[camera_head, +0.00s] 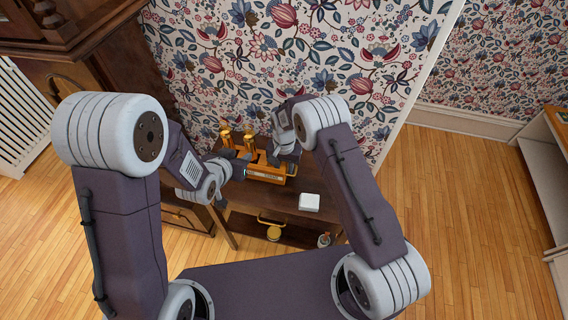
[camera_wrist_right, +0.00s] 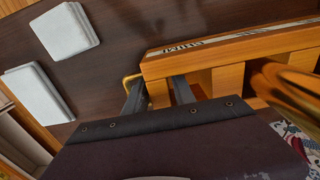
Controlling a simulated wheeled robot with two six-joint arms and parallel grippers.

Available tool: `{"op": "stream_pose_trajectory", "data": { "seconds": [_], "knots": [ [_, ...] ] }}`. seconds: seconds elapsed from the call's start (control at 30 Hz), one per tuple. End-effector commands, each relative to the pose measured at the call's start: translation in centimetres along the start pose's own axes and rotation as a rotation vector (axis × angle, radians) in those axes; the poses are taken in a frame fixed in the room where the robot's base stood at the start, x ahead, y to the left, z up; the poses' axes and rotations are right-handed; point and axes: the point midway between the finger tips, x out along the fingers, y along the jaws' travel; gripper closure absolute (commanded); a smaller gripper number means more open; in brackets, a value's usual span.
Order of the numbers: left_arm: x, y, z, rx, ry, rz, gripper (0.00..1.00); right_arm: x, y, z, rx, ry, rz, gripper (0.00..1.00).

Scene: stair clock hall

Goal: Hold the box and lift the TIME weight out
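The orange wooden box (camera_head: 265,178) with a lettered strip stands on the dark table by the wall. Brass weights (camera_head: 250,141) rise at its left and back; which is TIME I cannot read. In the right wrist view, the box (camera_wrist_right: 225,48) shows its lettered side, too small to read surely, and a blurred brass cylinder (camera_wrist_right: 290,88) is close at right. My right gripper (camera_wrist_right: 160,93) has its fingers either side of the box's end wall, apparently closed on it, beside a brass handle (camera_wrist_right: 129,78). My left gripper (camera_head: 243,167) is at the box's left end; its fingertips are unclear.
A white block (camera_head: 309,202) lies on the table (camera_head: 255,205) in front of the box. A brass piece (camera_head: 273,232) and a small pale item (camera_head: 323,240) sit on the lower shelf. A tall wooden cabinet (camera_head: 110,62) stands close on the left. Floor at right is clear.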

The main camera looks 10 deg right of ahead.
Motion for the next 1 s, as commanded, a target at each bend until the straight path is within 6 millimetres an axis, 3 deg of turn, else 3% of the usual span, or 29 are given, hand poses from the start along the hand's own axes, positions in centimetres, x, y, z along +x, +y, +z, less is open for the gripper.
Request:
{"op": "stream_pose_trajectory", "data": {
  "seconds": [0.2,0.3,0.33,1.0],
  "knots": [
    [0.00,0.00,0.00,0.000,0.000,0.000,0.64,0.03,-0.01,-0.02,0.000,0.001,0.000,0.69],
    [0.00,0.00,0.00,0.000,0.000,0.000,0.64,0.02,-0.01,-0.02,0.000,0.000,0.000,0.97],
    [0.00,0.00,0.00,0.000,0.000,0.000,0.64,0.02,-0.01,-0.01,0.000,0.000,0.000,1.00],
    [0.00,0.00,-0.01,0.000,0.000,0.000,0.64,-0.03,-0.01,-0.03,0.000,0.000,0.000,1.00]
  ]
}}
